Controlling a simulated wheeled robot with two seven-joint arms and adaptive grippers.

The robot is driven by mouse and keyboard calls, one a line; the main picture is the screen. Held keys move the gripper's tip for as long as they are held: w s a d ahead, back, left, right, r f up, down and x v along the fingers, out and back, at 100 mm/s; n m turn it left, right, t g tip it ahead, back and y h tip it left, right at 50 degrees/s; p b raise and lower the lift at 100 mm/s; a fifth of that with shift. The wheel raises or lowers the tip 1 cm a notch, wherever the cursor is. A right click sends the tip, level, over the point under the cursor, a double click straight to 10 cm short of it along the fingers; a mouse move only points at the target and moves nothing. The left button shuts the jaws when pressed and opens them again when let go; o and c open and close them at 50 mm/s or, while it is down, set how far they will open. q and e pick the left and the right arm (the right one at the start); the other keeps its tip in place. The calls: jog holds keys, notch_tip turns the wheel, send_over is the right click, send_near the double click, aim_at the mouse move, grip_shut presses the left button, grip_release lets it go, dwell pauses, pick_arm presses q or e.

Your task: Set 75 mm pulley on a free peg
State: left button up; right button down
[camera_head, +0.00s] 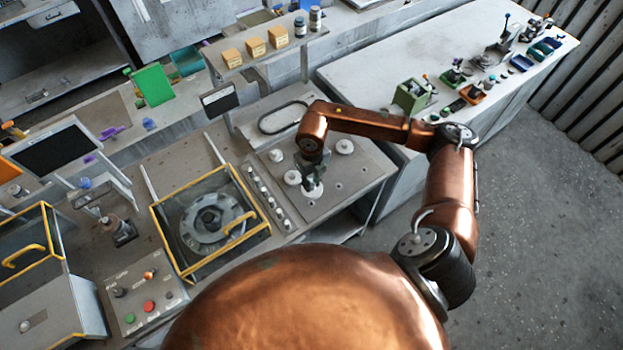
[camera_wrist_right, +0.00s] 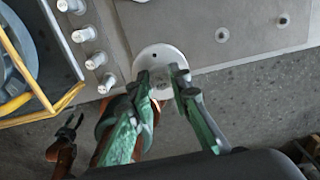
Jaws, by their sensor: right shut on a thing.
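My right gripper (camera_head: 313,184) points down over the front part of a grey plate (camera_head: 345,185) in the head view. It is shut on a white round pulley (camera_head: 314,192). In the wrist view the green fingers (camera_wrist_right: 163,84) grip the hub of this pulley (camera_wrist_right: 160,57), and its disc spreads out around them. I cannot tell how high it is above the plate. Other white pulleys stand on the plate, at the right (camera_head: 345,146) and at the left (camera_head: 292,177). Short bare pegs show right of the held pulley (camera_wrist_right: 222,35). My left gripper (camera_wrist_right: 70,127) appears small and open in the wrist view.
A row of metal cylinders (camera_head: 264,194) stands left of the plate. Beyond it is a yellow-framed guard (camera_head: 160,222) around a round housing (camera_head: 208,220). A black belt (camera_head: 283,117) lies behind. The plate's right half is mostly clear.

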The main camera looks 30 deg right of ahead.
jog(key=b, duration=0.3)
send_over(311, 202)
notch_tip(311, 202, down, 7)
jog(key=shift+s+d, duration=0.1)
jog(key=shift+f+b, duration=0.75)
jog(key=shift+f+b, duration=0.2)
jog(key=shift+b, duration=0.25)
dwell(0.4)
jog(key=shift+f, duration=0.2)
jog(key=shift+f+b, duration=0.3)
jog(key=shift+b, duration=0.2)
jog(key=shift+f, duration=0.25)
dwell(0.3)
jog(key=shift+f+b, duration=0.25)
jog(key=shift+b, duration=0.2)
